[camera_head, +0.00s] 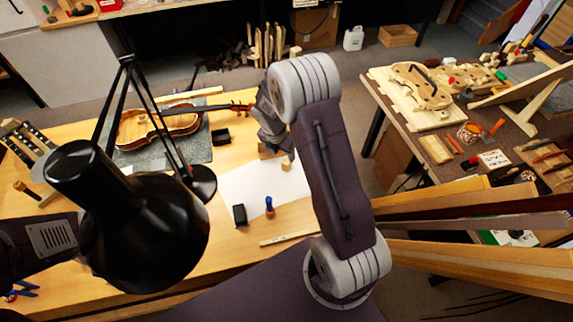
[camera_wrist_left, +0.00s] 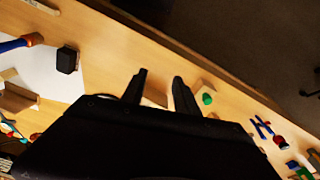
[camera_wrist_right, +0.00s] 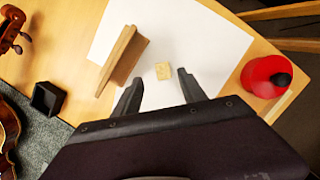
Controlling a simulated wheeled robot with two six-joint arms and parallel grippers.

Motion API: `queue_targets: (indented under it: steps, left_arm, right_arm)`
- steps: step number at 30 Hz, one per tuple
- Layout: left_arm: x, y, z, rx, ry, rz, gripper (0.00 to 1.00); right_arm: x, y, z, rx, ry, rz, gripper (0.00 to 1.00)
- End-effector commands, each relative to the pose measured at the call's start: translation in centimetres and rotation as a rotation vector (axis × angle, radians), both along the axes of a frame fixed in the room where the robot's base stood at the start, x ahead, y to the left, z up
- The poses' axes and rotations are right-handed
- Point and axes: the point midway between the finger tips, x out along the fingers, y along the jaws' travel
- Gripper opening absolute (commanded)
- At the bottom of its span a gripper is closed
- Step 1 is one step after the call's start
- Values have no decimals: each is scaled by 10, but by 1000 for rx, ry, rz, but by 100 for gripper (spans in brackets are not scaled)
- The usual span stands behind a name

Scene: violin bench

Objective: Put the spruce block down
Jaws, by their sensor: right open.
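The spruce block (camera_wrist_right: 165,70) is a small pale cube resting on the white paper (camera_wrist_right: 205,45). It also shows in the head view (camera_head: 286,164), just below my right gripper (camera_head: 284,152). In the right wrist view my right gripper (camera_wrist_right: 160,86) has its fingers spread, with the block just beyond the fingertips and between their lines. Whether the fingers touch it cannot be told. My left gripper (camera_wrist_left: 160,90) is open over the bench's front part, with nothing visibly held; the black lamp hides it in the head view.
A brown wooden piece (camera_wrist_right: 122,60) stands left of the block. A red container (camera_wrist_right: 266,76) is to its right, a black box (camera_wrist_right: 48,98) to its left. The violin (camera_head: 155,125) lies on a grey mat. A black lamp (camera_head: 130,220) blocks the left foreground. Paper right of the block is clear.

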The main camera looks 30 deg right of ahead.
Motion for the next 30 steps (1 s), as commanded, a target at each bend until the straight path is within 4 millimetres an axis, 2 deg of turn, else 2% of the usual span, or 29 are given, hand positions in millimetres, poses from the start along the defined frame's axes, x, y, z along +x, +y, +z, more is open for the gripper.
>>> queue_targets:
  steps: [9,17,22,30]
  left_arm:
    - [0,0,-8,0,0,0,36]
    - [0,0,-8,0,0,0,36]
    - [0,0,-8,0,0,0,36]
    - [0,0,-8,0,0,0,36]
  right_arm:
    - [1,-12,-47,1,2,-2,49]
    - [2,-13,-49,1,0,-2,49]
    - [2,-13,-49,1,0,-2,2]
    - [2,-12,-49,1,0,-2,0]
